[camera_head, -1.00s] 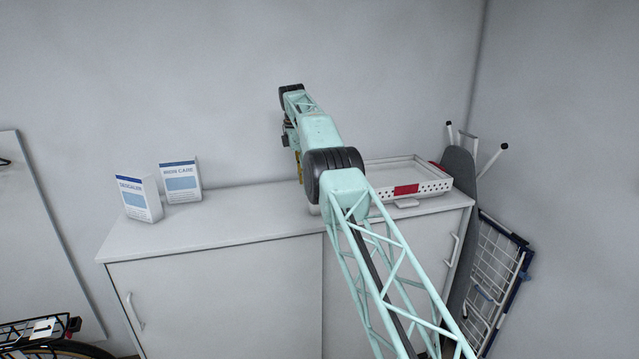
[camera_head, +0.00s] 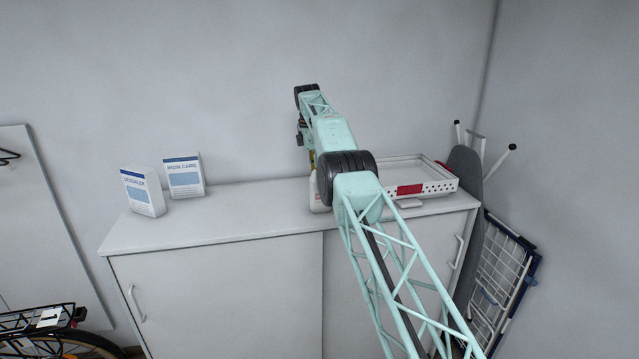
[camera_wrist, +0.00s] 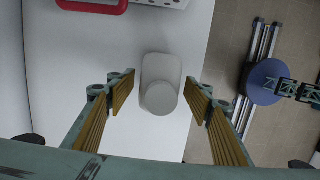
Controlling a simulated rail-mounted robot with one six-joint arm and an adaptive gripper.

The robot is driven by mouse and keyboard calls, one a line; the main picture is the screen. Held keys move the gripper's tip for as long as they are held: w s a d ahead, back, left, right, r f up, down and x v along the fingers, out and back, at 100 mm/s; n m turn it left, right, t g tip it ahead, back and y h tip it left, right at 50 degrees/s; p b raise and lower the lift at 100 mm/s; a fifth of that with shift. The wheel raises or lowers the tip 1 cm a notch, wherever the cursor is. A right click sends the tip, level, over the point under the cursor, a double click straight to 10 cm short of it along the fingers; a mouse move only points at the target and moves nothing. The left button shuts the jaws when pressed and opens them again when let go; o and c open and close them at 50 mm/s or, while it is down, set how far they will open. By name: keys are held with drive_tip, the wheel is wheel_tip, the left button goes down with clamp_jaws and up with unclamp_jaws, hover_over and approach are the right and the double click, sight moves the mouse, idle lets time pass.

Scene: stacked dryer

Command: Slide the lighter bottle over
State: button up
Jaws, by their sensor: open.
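A white bottle (camera_wrist: 160,66) with a round pale cap (camera_wrist: 161,98) stands on the white cabinet top, seen from above in the wrist view. My gripper (camera_wrist: 161,83) is open, with one tan-padded finger on each side of the bottle and a visible gap on both sides. In the head view a small part of the white bottle (camera_head: 319,198) shows at the left of my arm; the rest is hidden behind it. My fingers are mostly hidden there too. I cannot make out a second bottle.
A white perforated tray (camera_head: 440,187) with a red label sits on the cabinet top (camera_head: 235,220) at right. DESCALER (camera_head: 142,193) and IRON CARE (camera_head: 184,176) boxes stand at left. Bare cabinet top lies between boxes and bottle. An ironing board (camera_head: 465,170) leans at right.

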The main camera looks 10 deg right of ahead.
sight(317, 206)
drive_tip(key=shift+f, duration=0.25)
drive_tip(key=shift+w+d+f, duration=0.1)
drive_tip(key=shift+d+f, duration=0.05)
drive_tip(key=shift+f, duration=0.95)
drive_tip(key=shift+d+f, duration=0.15)
drive_tip(key=shift+f, duration=0.9)
drive_tip(key=shift+c, duration=0.6)
drive_tip(key=c, duration=0.9)
